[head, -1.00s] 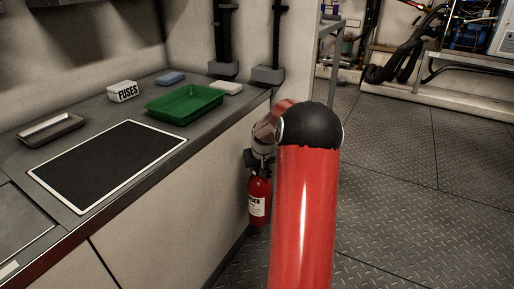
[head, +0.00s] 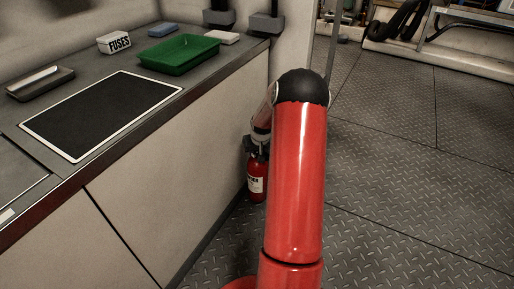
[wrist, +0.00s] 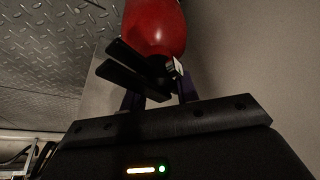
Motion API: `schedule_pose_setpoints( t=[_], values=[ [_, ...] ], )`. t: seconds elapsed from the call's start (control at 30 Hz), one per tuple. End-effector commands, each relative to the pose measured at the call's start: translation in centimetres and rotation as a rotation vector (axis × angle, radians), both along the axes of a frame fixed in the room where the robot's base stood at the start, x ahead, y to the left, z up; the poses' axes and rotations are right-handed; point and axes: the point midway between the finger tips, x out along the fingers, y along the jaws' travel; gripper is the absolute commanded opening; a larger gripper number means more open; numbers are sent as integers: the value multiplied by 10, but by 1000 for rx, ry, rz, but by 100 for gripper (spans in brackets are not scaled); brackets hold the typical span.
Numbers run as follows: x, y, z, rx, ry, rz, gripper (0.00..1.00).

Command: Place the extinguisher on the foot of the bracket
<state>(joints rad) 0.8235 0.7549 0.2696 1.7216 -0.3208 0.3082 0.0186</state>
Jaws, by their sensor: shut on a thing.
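The extinguisher (head: 257,182) is a small red cylinder with a white label and a black head. It hangs upright beside the counter's front panel, partly behind my own red arm in the head view. My gripper (head: 259,142) is shut on its black head and handle. In the wrist view the red body (wrist: 155,25) fills the top, with black handle levers at the gripper's fingers (wrist: 158,92). I cannot tell whether its base touches anything. No bracket or foot can be made out in either view.
The counter (head: 228,66) runs along the left, with a green tray (head: 180,55), a FUSES box (head: 114,43), a dark mat (head: 103,113) and a grey tray (head: 40,84) on it. The tread-plate floor (head: 400,170) is open to the right.

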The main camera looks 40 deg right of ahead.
Motion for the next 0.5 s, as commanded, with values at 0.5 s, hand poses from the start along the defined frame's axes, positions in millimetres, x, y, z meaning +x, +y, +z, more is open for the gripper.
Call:
schedule_pose_setpoints(
  t=[0.5],
  values=[
    [2,-1,-27,-4,-6,1,0]
  ],
)
